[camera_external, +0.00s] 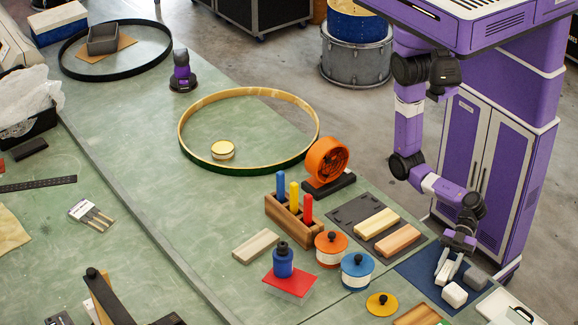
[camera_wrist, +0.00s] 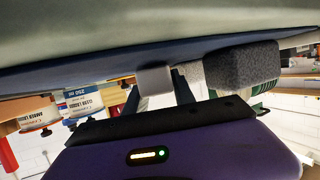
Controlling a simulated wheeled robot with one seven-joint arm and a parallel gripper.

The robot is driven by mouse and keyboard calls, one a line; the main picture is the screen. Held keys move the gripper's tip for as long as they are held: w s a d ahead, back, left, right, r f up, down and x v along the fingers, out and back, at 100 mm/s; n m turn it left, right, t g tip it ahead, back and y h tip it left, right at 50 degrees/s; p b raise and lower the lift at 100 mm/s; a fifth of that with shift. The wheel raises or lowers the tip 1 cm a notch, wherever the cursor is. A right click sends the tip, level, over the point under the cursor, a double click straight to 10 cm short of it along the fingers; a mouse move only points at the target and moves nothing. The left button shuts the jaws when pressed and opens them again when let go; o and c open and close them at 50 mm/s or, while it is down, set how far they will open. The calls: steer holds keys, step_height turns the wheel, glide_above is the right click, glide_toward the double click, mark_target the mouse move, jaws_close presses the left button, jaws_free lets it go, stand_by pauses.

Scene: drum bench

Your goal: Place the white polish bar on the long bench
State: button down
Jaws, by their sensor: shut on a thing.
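My gripper (camera_external: 448,262) is low over the dark blue mat (camera_external: 415,268) at the right end of the green bench. It is shut on a pale bar, which I take to be the white polish bar (camera_wrist: 154,80). In the wrist view the bar is close to the blue surface; I cannot tell whether it touches. A white block (camera_external: 454,294) and a grey block (camera_external: 475,278) sit close beside my gripper. The grey block shows large and dark in the wrist view (camera_wrist: 242,65). The long green bench top (camera_external: 130,110) stretches away to the upper left.
Blue-lidded tin (camera_external: 357,270), orange-lidded tin (camera_external: 331,248) and orange fan (camera_external: 326,162) stand left of the mat. A dark board (camera_external: 365,212) with wooden blocks lies behind it. A large drum hoop (camera_external: 181,130) lies mid-bench. Bare surface is clear left of the hoop.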

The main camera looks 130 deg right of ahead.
steer(key=shift+f, duration=0.2)
steer(key=c, duration=1.1)
jaws_free()
steer(key=shift+o, duration=0.2)
steer(key=shift+r, duration=0.1)
steer(key=v, duration=0.2)
steer(key=b+v, duration=0.1)
steer(key=v, duration=0.5)
steer(key=shift+d+f+b, duration=0.3)
steer(key=shift+f, duration=0.1)
steer(key=shift+w, duration=0.1)
